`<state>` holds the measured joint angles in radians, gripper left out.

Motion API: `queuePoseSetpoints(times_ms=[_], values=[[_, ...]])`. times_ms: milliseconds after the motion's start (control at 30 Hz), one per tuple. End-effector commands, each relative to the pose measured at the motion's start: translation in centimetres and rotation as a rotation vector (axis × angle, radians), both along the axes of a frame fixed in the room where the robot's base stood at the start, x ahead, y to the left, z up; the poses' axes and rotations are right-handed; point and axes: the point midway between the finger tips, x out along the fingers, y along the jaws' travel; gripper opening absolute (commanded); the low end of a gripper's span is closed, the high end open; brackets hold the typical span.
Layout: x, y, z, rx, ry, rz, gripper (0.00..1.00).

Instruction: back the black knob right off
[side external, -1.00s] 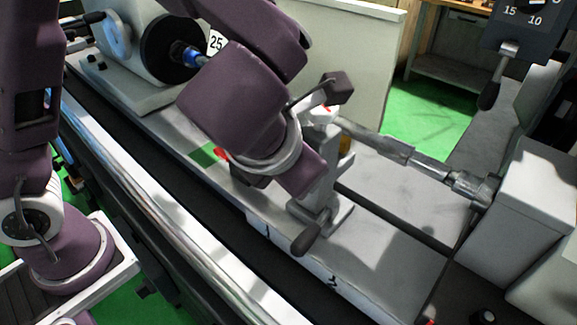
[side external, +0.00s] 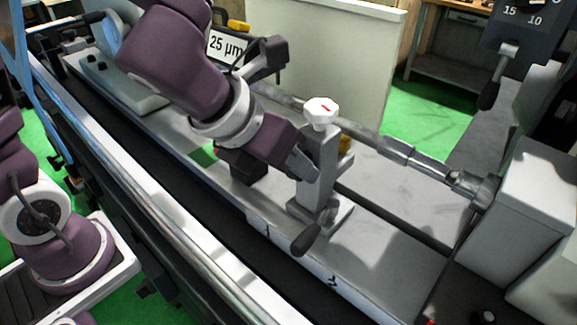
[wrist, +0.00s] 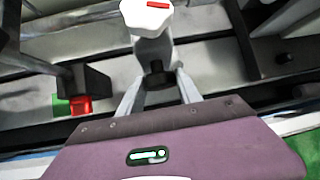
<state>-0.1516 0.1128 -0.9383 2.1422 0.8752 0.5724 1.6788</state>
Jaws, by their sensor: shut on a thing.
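The black knob (wrist: 157,80) sticks out low on the front of a grey upright post in the wrist view. My gripper (wrist: 159,74) has one finger on each side of it and is shut on it. In the side external view my gripper (side external: 312,172) reaches the post (side external: 327,165) from the left, and the black knob is hidden there. A white lobed knob (side external: 320,111) with a red mark tops the post, above my fingers; it also shows in the wrist view (wrist: 147,14).
A black-ended lever (side external: 306,240) projects at the post's foot. A long bar (side external: 397,149) runs behind the post to the grey block (side external: 535,195) at right. A red and green block (wrist: 72,105) lies left of my fingers. A "25 µm" sign (side external: 227,47) stands behind.

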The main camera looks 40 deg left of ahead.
Motion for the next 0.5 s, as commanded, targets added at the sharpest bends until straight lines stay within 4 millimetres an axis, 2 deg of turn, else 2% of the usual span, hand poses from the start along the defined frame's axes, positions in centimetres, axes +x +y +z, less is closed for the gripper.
queuePoseSetpoints(times_ms=[167,200,267,500], values=[[0.0,-0.03,0.0,-0.001,0.0,-0.001,0.09],[0.0,-0.03,0.0,-0.001,0.0,-0.001,0.49],[0.0,-0.03,0.0,0.0,0.0,0.0,0.6],[0.01,-0.02,-0.01,0.001,0.0,-0.001,0.6]])
